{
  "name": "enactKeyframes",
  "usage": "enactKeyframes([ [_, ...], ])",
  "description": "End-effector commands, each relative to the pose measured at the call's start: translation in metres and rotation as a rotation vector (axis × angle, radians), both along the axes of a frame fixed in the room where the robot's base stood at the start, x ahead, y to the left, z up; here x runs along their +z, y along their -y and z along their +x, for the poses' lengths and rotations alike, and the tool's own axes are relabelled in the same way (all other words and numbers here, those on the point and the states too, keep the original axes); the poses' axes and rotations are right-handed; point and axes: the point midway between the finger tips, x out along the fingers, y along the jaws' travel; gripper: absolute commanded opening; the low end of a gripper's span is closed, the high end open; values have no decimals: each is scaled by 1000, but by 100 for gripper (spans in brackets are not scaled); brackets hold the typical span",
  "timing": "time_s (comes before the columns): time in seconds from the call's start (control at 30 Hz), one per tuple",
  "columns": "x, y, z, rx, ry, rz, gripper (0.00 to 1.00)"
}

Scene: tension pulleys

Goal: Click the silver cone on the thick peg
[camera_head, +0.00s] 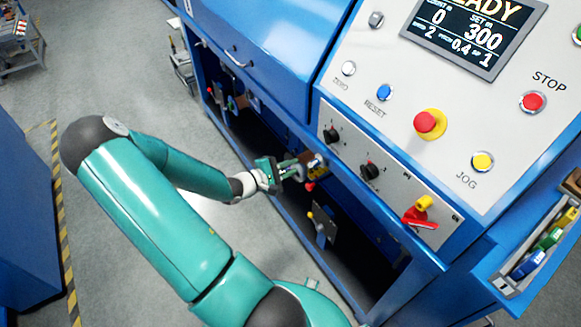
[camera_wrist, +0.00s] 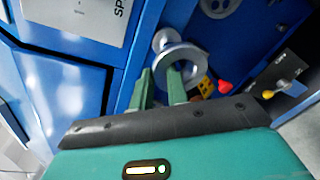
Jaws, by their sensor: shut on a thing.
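The silver cone (camera_wrist: 192,54) shows in the wrist view as a round metal flange at my fingertips. My gripper (camera_wrist: 162,82) is shut on it, with one green finger at its left and the other overlapping its ring. A rounded silver end (camera_wrist: 166,38) shows just beyond the flange; I cannot tell whether it is part of the cone or the thick peg. In the head view my gripper (camera_head: 287,170) reaches the machine's open front, with a small silver part (camera_head: 314,161) at its tips. The thick peg cannot be made out clearly, so I cannot tell whether the cone is on it.
The blue machine frame (camera_head: 268,128) runs above the opening. A yellow block with a red knob (camera_wrist: 207,86) is close right of the cone. A dark plate with a yellow knob (camera_head: 322,222) is lower in the opening. The control panel (camera_head: 450,140) slopes above right.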

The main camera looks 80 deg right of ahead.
Motion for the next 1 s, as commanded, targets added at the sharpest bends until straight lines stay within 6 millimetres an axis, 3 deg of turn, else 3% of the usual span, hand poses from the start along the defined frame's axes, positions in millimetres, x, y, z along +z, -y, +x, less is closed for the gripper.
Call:
enactKeyframes([
  [1.0, 1, 5, -5, -2, 0, -1, 0],
])
